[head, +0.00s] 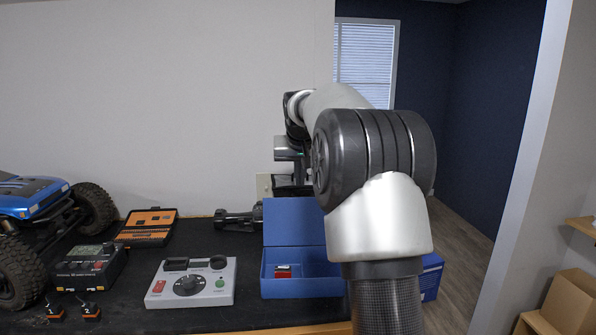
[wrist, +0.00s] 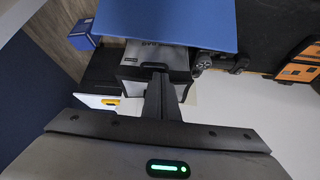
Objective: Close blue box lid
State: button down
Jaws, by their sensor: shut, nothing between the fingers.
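The blue box (head: 303,288) stands on the dark bench in the head view, with its lid (head: 292,223) raised at the back. A small red item (head: 283,271) lies inside it. My gripper (head: 297,174) is above and behind the raised lid, partly covered by my arm. In the wrist view my gripper (wrist: 160,76) is shut and empty, with its narrow fingers together. The blue lid (wrist: 178,20) fills the top of that view, beyond the fingertips. I cannot tell whether they touch it.
A grey control panel (head: 193,283), a black meter (head: 91,266), an orange and black case (head: 147,228) and a blue crawler (head: 38,205) are left of the box. A blue carton (head: 431,277) is to the right. A dark box (wrist: 140,62) lies below my fingers.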

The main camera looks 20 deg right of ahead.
aim_at(300, 220)
jog(key=shift+s+a+f, duration=0.1)
jog(key=shift+s+f, duration=0.15)
jog(key=shift+f, duration=0.45)
jog(key=shift+s+a+f, duration=0.15)
jog(key=shift+s+f, duration=0.1)
jog(key=shift+f, duration=0.5)
jog(key=shift+s+a+f, duration=0.1)
jog(key=shift+s+f, duration=0.15)
jog(key=shift+f, duration=0.45)
jog(key=shift+s+f+b, duration=0.15)
jog(key=shift+b, duration=0.8)
jog(key=shift+s+a+r+t+b, duration=0.1)
jog(key=shift+s+r+t+b, duration=0.15)
jog(key=shift+t+b, duration=0.25)
